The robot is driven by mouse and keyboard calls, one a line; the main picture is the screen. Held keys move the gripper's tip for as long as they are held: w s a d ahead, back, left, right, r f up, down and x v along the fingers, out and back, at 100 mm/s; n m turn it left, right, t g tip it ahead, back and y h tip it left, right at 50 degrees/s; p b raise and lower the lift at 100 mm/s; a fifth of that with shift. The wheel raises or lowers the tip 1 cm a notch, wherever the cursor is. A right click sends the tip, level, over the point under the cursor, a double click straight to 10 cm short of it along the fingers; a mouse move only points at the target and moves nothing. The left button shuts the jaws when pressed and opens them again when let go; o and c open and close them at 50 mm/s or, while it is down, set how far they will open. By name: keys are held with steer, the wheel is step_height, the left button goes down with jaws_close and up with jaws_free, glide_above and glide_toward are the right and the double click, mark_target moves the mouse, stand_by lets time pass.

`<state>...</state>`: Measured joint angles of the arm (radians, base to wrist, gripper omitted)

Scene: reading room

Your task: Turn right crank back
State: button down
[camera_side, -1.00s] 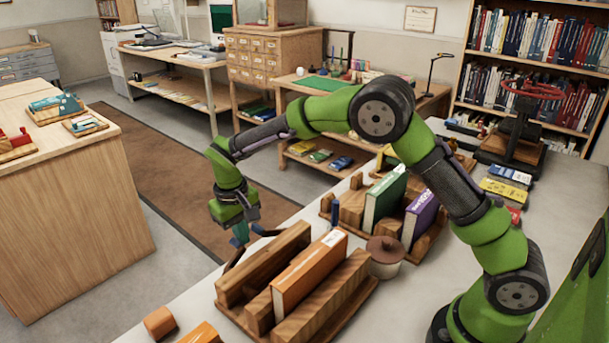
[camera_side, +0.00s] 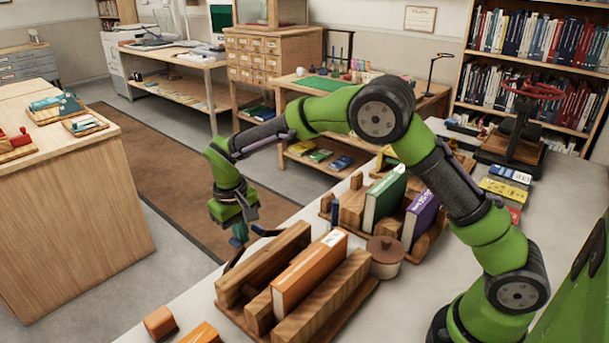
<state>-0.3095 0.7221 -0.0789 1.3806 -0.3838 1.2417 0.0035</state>
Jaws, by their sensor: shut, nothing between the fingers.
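My gripper (camera_side: 240,234) hangs over the far left end of the near wooden rack (camera_side: 342,312), beside its back board. The fingers are small and dark in this view, and they look shut with nothing held. A short blue upright piece (camera_side: 335,212) stands at the left end of the farther rack, right of my gripper and apart from it. I cannot tell whether it is a crank handle. No crank shows clearly as the right one. The near rack holds an orange book (camera_side: 308,270) upright between wooden boards.
The farther rack holds a green book (camera_side: 384,197) and a purple book (camera_side: 420,217). A lidded pot (camera_side: 385,257) stands between the racks. A small orange block (camera_side: 160,322) lies at the front left. A red-wheeled press (camera_side: 513,140) stands at the back right.

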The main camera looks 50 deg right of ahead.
steer(key=shift+n+y, duration=0.4)
steer(key=shift+y, duration=0.2)
steer(key=a, duration=0.2)
steer(key=s+a, duration=0.1)
steer(key=a, duration=0.2)
steer(key=shift+s+a, duration=0.1)
steer(key=shift+a, duration=0.05)
step_height(320, 180, up, 10)
steer(key=shift+d, duration=0.3)
steer(key=s+d+r+m+t, duration=0.1)
steer(key=s+d, duration=0.3)
steer(key=s, duration=0.4)
steer(key=s+d+r+m+t+y, duration=0.1)
steer(key=s+d+r+t, duration=0.2)
steer(key=s, duration=0.5)
steer(key=s+d+r+m+t, duration=0.2)
steer(key=s+d, duration=0.3)
steer(key=s, duration=0.3)
steer(key=shift+s+d+r+t+y, duration=0.15)
steer(key=shift+d+r+t+y, duration=0.2)
steer(key=shift+r+t, duration=0.35)
